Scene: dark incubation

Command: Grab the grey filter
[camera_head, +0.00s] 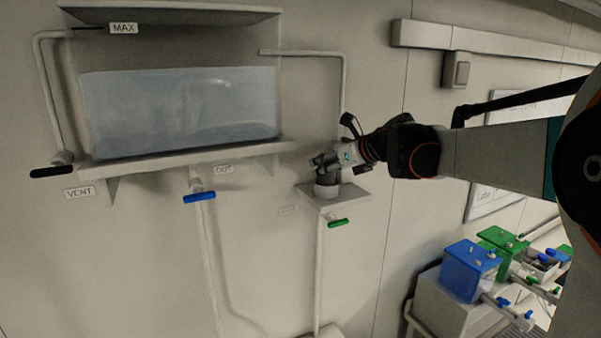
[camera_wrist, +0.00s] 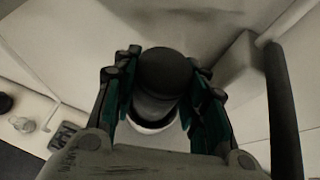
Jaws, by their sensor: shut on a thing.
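The grey filter (camera_wrist: 164,75) shows in the wrist view as a dark-topped cylinder between my two fingers. My gripper (camera_wrist: 162,95) is shut on it, with a finger against each side. A pale ring shows around the filter's lower part; I cannot tell whether the filter is still seated in it. In the head view my gripper (camera_head: 326,160) is at the small wall shelf, and the filter (camera_head: 326,178) shows just below the fingers, partly hidden by them.
The small shelf (camera_head: 350,196) has a green-handled valve (camera_head: 338,223) below it. A water tank (camera_head: 180,110) is on the wall at left, with a blue valve (camera_head: 199,197) under it. Blue (camera_head: 468,270) and green boxes (camera_head: 502,240) stand at lower right. A pipe runs down behind my gripper.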

